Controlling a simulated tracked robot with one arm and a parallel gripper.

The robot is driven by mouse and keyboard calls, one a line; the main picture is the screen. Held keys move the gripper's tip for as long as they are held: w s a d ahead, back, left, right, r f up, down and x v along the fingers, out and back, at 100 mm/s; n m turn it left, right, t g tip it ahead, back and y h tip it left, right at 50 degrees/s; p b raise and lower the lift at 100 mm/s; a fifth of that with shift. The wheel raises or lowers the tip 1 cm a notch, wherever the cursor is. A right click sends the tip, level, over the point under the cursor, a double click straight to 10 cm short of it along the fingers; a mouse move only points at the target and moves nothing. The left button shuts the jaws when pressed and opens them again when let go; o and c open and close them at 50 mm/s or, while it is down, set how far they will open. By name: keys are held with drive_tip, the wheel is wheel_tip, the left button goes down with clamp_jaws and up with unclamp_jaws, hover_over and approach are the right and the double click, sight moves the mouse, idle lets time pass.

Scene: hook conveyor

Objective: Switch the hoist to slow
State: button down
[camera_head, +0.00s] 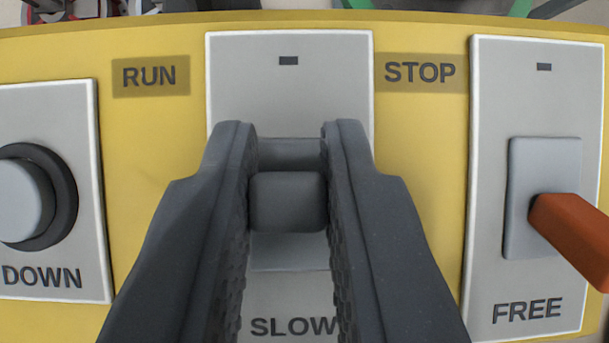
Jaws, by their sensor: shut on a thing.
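A grey switch knob (288,202) sits in the middle of a light grey plate (320,85) with a white edge. The word SLOW (292,327) is printed below it, its right end hidden by a finger. A small dark mark is at the plate's top. My gripper (291,138) reaches in from below, with one dark finger on each side of the knob, shut on it. The fingers hide the plate's lower sides. Whether the knob is tilted up or down I cannot tell.
The panel (425,150) is yellow. RUN (149,76) and STOP (420,72) labels flank the plate. At left is a round DOWN button (22,200).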

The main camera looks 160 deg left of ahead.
drive_tip(key=t+b, duration=0.1)
drive_tip(key=b, duration=0.1)
drive_tip(key=s+t+h+b, duration=0.1)
drive_tip(key=b, duration=0.2)
drive_tip(key=shift+s+a+f+t+h, duration=0.1)
drive_tip(key=shift+a+f+t+h, duration=0.2)
drive_tip(key=shift+f, duration=0.1)
drive_tip(key=t+h+b, duration=0.1)
drive_tip(key=b, duration=0.1)
drive_tip(key=s+t+b, duration=0.1)
drive_tip(key=b, duration=0.1)
drive_tip(key=shift+a+f+t+h+b, duration=0.1)
drive_tip(key=shift+a+t+h+b, duration=0.1)
drive_tip(key=shift+t+h+b, duration=0.15)
drive_tip(key=shift+a+t+h+b, duration=0.1)
drive_tip(key=shift+t+h+b, duration=0.15)
drive_tip(key=shift+t+b, duration=0.15)
drive_tip(key=shift+r, duration=0.2)
drive_tip(key=c, duration=1.4)
unclamp_jaws()
drive_tip(key=shift+o, duration=0.2)
